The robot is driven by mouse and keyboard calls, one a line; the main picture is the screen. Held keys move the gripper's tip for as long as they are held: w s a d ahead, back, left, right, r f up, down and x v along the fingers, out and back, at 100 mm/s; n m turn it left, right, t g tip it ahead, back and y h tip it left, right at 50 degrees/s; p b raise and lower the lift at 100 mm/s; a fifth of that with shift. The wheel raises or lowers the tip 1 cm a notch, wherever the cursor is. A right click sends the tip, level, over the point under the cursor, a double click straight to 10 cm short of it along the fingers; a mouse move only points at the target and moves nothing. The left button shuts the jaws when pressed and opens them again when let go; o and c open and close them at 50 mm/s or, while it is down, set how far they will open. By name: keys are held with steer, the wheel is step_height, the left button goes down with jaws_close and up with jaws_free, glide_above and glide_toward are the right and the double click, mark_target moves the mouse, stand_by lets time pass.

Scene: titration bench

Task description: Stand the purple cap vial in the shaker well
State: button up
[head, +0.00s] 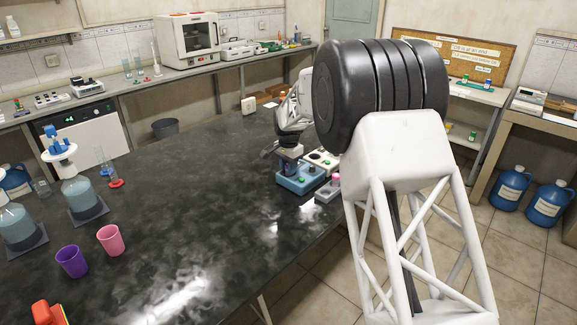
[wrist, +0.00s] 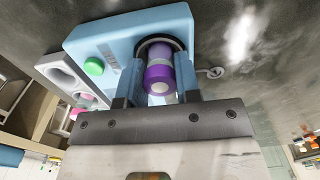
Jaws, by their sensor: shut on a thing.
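The purple cap vial (wrist: 158,72) shows in the wrist view between my gripper's fingers (wrist: 157,62), with its purple cap and a pale band visible. My gripper is shut on it. The blue shaker (wrist: 95,45) lies behind the vial, and the vial lines up with the dark-ringed shaker well (wrist: 176,43). I cannot tell how far the vial is inside the well. In the head view my gripper (head: 288,165) is right at the blue shaker (head: 291,184), and the vial cannot be made out there.
A grey rack (head: 327,195) with a pink-capped vial (head: 337,179) stands beside the shaker. A white device (head: 322,158) stands behind. A purple cup (head: 72,262), a pink cup (head: 111,240) and glassware are far left. The black bench (head: 190,190) between is clear.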

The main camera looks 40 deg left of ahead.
steer(key=shift+f, duration=0.1)
steer(key=o, duration=1.2)
steer(key=shift+o, duration=0.2)
steer(key=shift+r, duration=0.2)
steer(key=shift+r, duration=2.8)
